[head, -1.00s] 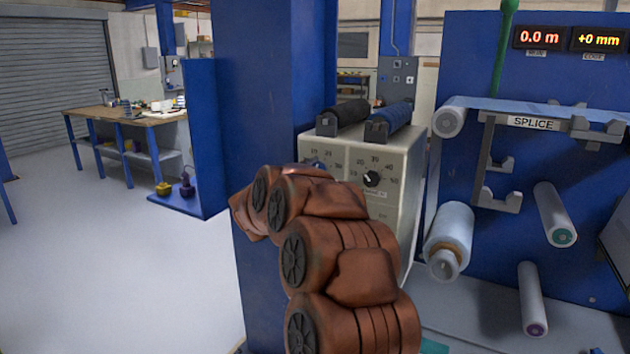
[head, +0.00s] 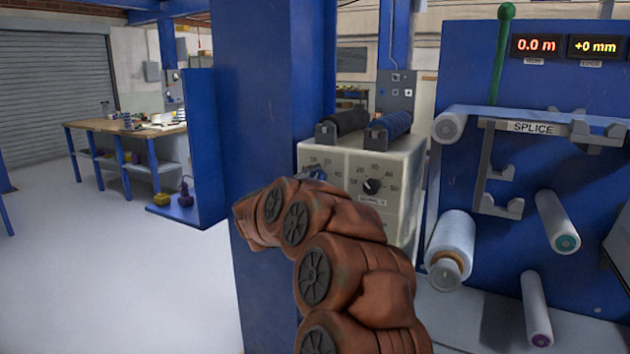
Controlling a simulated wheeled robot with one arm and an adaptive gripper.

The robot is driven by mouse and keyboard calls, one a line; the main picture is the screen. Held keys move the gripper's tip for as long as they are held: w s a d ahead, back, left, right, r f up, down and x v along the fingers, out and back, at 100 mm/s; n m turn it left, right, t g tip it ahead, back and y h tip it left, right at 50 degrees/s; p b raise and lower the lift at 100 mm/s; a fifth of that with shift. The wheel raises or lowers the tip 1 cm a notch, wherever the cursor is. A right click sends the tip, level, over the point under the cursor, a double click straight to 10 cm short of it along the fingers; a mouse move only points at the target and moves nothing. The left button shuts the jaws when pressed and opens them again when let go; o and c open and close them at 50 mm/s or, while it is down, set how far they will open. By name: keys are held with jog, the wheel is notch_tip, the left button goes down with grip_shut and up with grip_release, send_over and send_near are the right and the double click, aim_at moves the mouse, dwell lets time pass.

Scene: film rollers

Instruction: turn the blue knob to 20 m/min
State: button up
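A beige control box (head: 400,160) stands against the blue column. Its front has a blue knob (head: 318,173) on the left with a numbered dial around it, partly covered by my arm. A black knob (head: 371,186) with its own numbered dial is to the right and shows clearly. The blue knob's exact pointer reading is too small and too covered to tell. My brown arm rises from the bottom in front of the box and bends left toward the column. My gripper does not show; whether it touches the blue knob cannot be seen.
The blue splice panel (head: 590,180) with white rolls is at the right. A workbench (head: 105,124) stands far left beyond open floor.

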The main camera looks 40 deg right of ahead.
jog(key=o, duration=0.3)
jog(key=shift+w+a, duration=0.1)
jog(key=v, duration=1.2)
dwell(0.4)
